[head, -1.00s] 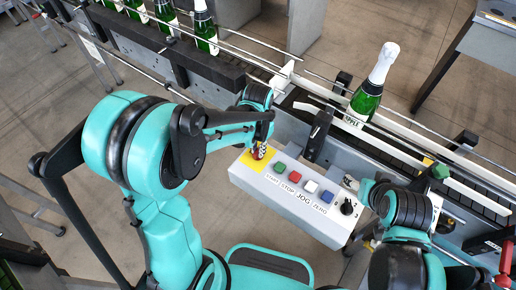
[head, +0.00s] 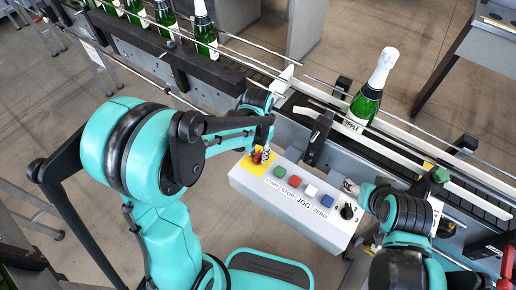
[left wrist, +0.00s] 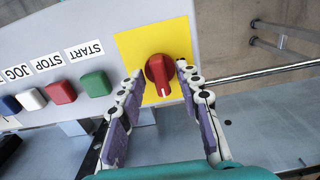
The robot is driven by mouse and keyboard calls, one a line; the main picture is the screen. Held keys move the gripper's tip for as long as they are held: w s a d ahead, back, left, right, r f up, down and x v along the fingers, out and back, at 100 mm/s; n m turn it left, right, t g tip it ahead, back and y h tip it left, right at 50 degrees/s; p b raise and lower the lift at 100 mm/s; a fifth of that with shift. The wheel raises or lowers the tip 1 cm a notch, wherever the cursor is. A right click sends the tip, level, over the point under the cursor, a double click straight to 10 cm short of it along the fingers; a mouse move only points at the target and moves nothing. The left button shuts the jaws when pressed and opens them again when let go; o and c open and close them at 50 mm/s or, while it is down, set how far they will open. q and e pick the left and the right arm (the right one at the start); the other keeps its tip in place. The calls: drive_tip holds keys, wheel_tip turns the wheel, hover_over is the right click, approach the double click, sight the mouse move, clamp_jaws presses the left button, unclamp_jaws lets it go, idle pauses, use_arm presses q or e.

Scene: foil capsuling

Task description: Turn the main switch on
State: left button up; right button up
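The main switch is a red rotary knob (left wrist: 160,75) on a yellow plate (left wrist: 180,38) at the end of the control box. It also shows in the head view (head: 257,158), partly covered by my left gripper (head: 265,150). In the left wrist view the fingers of my left gripper (left wrist: 161,82) are open. One finger is on each side of the knob, with gaps between. The knob's ridge runs roughly up and down in that view. My right gripper (head: 352,188) is near the black selector at the box's other end; its fingers are mostly hidden.
The control box (head: 250,185) carries green (head: 281,170), red (head: 295,181), white (head: 311,191) and blue (head: 327,200) buttons and a black selector (head: 347,211). Behind it runs a conveyor with a foil-topped green bottle (head: 368,95). Several more bottles stand at the upper left.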

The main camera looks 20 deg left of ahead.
use_arm(q)
wheel_tip(320, 180, up, 12)
idle(0.4)
drive_tip(key=shift+s+f, duration=0.1)
idle(0.3)
drive_tip(key=n+t, duration=0.4)
drive_tip(key=t, duration=0.2)
approach(258, 155)
drive_tip(key=s+a+r, duration=0.4)
drive_tip(key=s+r, duration=0.1)
drive_tip(key=r, duration=0.1)
drive_tip(key=shift+s+a+f+t, duration=0.1)
drive_tip(key=shift+s+f+t, duration=0.2)
drive_tip(key=shift+f+t, duration=0.2)
